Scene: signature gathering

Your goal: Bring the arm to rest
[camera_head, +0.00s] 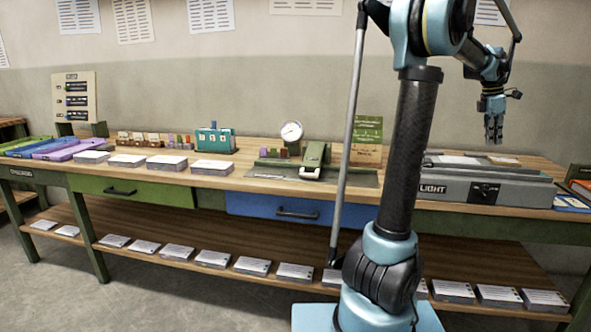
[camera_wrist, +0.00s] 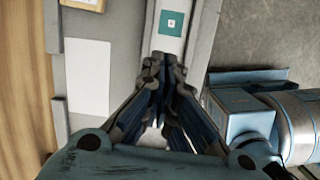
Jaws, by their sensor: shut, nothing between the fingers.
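My gripper (camera_head: 493,136) hangs at the right of the head view, fingers pointing down, above the grey light box (camera_head: 464,189) on the workbench. It looks clear of the box. In the wrist view my gripper (camera_wrist: 162,65) has its fingertips together with nothing held. Under it lies the box with a white sheet (camera_wrist: 88,77) and a strip with a teal square (camera_wrist: 171,23). My arm rises in front of the bench and bends over to the right.
The wooden bench (camera_head: 230,178) carries paper stacks (camera_head: 212,169), a dial gauge (camera_head: 291,131), a teal holder (camera_head: 215,139) and purple trays (camera_head: 68,148). More stacks lie on the lower shelf (camera_head: 130,229). A blue book (camera_head: 571,203) sits right of the light box. Floor at left is clear.

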